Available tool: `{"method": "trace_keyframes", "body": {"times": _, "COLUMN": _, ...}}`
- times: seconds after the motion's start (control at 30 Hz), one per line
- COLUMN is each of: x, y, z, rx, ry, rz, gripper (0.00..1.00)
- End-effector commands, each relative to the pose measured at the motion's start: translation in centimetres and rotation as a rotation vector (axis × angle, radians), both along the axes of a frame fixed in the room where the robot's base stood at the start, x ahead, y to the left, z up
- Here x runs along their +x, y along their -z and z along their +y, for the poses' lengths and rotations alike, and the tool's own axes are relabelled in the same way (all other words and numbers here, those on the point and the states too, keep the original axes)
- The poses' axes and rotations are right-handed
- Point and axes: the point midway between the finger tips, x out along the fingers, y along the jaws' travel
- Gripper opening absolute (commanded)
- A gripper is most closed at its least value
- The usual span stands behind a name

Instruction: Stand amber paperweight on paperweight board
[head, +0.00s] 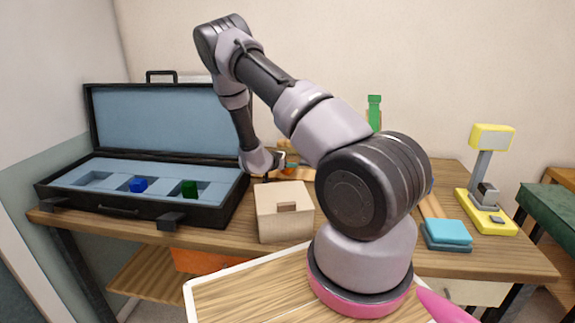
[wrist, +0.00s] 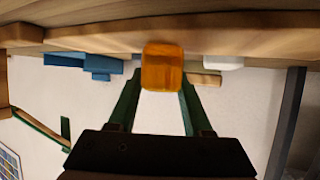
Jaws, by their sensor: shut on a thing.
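The amber paperweight (wrist: 162,67) is an orange block between the two green-sided fingers of my gripper (wrist: 160,82) in the wrist view. My gripper is shut on it. In the head view my gripper (head: 284,163) is behind the beige box, near the back of the table, and shows small. A bit of orange shows there, but I cannot tell whether it is the paperweight. I cannot surely pick out the paperweight board; my arm hides part of the table.
An open black case (head: 120,207) with a blue block (head: 138,185) and a green block (head: 189,188) stands left. A beige box (head: 284,222) is at the front middle. A blue stack (head: 446,234) and a yellow device (head: 487,210) stand right. A green-topped thing (head: 374,112) rises behind my arm.

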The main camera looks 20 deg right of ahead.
Motion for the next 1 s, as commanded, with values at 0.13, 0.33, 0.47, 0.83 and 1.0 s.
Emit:
{"method": "trace_keyframes", "body": {"times": 0.13, "x": 0.1, "y": -0.1, "z": 0.0, "rx": 0.0, "ry": 0.0, "rz": -0.002, "gripper": 0.0}}
{"method": "trace_keyframes", "body": {"times": 0.33, "x": 0.0, "y": 0.2, "z": 0.0, "rx": 0.001, "ry": 0.0, "rz": -0.001, "gripper": 0.69}}
{"method": "trace_keyframes", "body": {"times": 0.47, "x": 0.0, "y": 0.2, "z": 0.0, "rx": 0.0, "ry": 0.0, "rz": -0.001, "gripper": 0.8}}
{"method": "trace_keyframes", "body": {"times": 0.83, "x": -0.4, "y": -0.5, "z": 0.9, "rx": 0.001, "ry": -0.002, "rz": 0.001, "gripper": 0.8}}
{"method": "trace_keyframes", "body": {"times": 1.0, "x": -2.1, "y": -2.0, "z": 3.5, "rx": 0.001, "ry": -0.005, "rz": 0.0, "gripper": 0.8}}
